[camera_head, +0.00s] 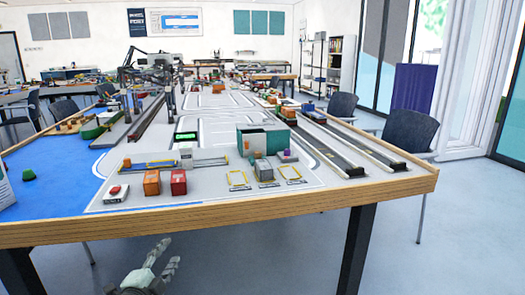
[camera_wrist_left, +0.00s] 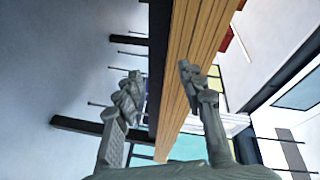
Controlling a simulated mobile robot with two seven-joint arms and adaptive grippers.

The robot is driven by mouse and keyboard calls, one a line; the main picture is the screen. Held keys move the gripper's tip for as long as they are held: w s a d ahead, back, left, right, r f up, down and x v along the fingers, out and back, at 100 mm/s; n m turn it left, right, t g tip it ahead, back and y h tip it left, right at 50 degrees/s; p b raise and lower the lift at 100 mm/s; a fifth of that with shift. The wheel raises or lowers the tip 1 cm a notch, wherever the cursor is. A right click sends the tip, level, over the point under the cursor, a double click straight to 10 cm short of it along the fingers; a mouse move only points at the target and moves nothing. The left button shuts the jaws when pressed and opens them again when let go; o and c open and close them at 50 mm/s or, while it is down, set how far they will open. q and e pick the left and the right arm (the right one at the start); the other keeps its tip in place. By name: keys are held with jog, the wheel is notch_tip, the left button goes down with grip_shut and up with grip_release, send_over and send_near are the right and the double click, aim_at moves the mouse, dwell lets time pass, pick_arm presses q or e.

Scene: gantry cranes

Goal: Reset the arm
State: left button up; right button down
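My left gripper (camera_head: 168,253) shows at the bottom of the head view, in front of the table's near edge and lower than the tabletop in the picture. In the left wrist view its two fingers (camera_wrist_left: 159,82) stand well apart with nothing between them that they hold. The wooden table edge (camera_wrist_left: 190,60) passes behind and between the fingers in that view, apart from them as far as I can tell. My right gripper is in neither view.
The table (camera_head: 240,213) carries a model port. Near its front are an orange container (camera_head: 152,183), a red container (camera_head: 179,182), a red button box (camera_head: 115,194) and a green open box (camera_head: 278,138). Chairs (camera_head: 408,137) stand at the right. Floor in front is clear.

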pick_arm(q)
jog(key=s+a+f+n+g+y, duration=0.35)
jog(key=s+f+n+g, duration=0.35)
jog(key=s+f, duration=0.75)
jog(key=s+d+f+n+g, duration=0.1)
jog(key=s+f+n+g, duration=0.2)
jog(key=s+f, duration=0.3)
jog(key=s+f+n+g, duration=0.3)
jog(key=s+f, duration=0.3)
jog(key=s, duration=0.8)
jog(key=shift+s+d+f+n+g, duration=0.15)
jog(key=shift+d+f+n+g, duration=0.15)
jog(key=shift+d+n+g, duration=0.1)
